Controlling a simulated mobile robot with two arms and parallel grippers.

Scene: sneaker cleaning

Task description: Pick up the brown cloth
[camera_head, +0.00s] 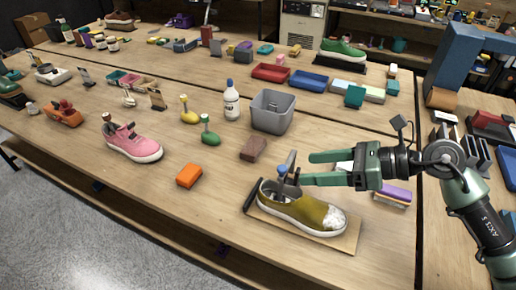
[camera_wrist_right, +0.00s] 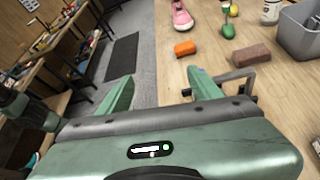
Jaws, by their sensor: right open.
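The brown cloth (camera_head: 254,148) looks like a small folded reddish-brown block lying flat on the wooden table, in front of a grey bin. It also shows in the right wrist view (camera_wrist_right: 252,55), at the upper right. My right gripper (camera_head: 306,168) is open and empty, with its fingers pointing left, to the right of the cloth and apart from it. In the right wrist view its two fingers (camera_wrist_right: 162,80) are spread with nothing between them. My left gripper is not in view.
An olive sneaker (camera_head: 305,212) sits on a board with a grey upright fixture (camera_head: 289,166) close to my right fingers. The grey bin (camera_head: 272,123) stands behind the cloth. An orange block (camera_head: 189,175) and a pink sneaker (camera_head: 133,141) lie to the left. Bare table surrounds the cloth's left side.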

